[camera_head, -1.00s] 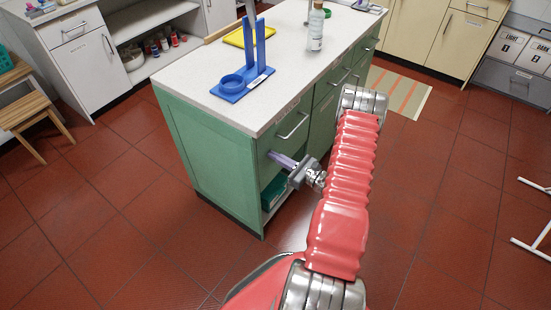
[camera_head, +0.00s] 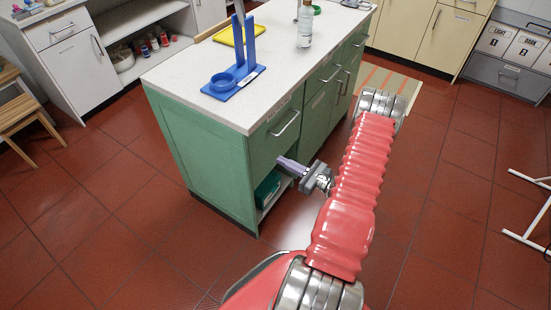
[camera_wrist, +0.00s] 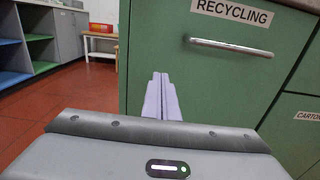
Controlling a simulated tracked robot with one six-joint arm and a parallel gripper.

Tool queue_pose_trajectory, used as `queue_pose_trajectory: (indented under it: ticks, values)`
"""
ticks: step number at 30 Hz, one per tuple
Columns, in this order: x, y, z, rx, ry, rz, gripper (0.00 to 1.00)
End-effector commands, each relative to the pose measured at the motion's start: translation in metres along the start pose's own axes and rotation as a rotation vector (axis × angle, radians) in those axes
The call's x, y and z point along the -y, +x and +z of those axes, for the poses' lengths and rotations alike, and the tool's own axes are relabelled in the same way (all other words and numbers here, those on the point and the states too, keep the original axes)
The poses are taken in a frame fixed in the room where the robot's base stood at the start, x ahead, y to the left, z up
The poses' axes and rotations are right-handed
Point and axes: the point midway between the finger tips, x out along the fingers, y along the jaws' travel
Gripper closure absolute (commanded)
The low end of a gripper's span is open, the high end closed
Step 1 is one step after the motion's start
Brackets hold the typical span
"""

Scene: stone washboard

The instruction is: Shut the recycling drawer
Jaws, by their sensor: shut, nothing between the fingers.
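The recycling drawer (camera_head: 268,148) is the green front at the near end of the island counter. In the wrist view its front (camera_wrist: 215,85) carries a RECYCLING label (camera_wrist: 232,12) and a metal bar handle (camera_wrist: 230,47). The drawer front looks about flush with the cabinet, with no opening visible above it. My gripper (camera_head: 281,161) is shut and empty, its pale purple fingers together and pointing at the lower part of the drawer front. In the wrist view the fingers (camera_wrist: 161,82) lie below and left of the handle. I cannot tell whether the tips touch the front.
Below the drawer is an open shelf with a dark green bin (camera_head: 267,188). A blue stand (camera_head: 236,83), a yellow tray (camera_head: 238,36) and a bottle (camera_head: 305,27) stand on the countertop (camera_head: 195,70). A white-legged rack (camera_head: 530,210) is at right.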

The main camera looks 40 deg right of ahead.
Motion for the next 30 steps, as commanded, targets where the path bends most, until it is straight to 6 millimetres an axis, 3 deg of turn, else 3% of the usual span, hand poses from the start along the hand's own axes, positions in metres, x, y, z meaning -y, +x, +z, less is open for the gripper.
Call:
queue_pose_trajectory:
  ticks: [9, 15, 30]
  values:
    - [0.0, -0.044, 0.0, 0.0, 0.0, 0.001, 1.0]
    - [-0.001, -0.061, 0.0, 0.0, 0.0, 0.003, 1.0]
    - [-0.002, -0.064, 0.0, 0.0, 0.001, 0.007, 1.0]
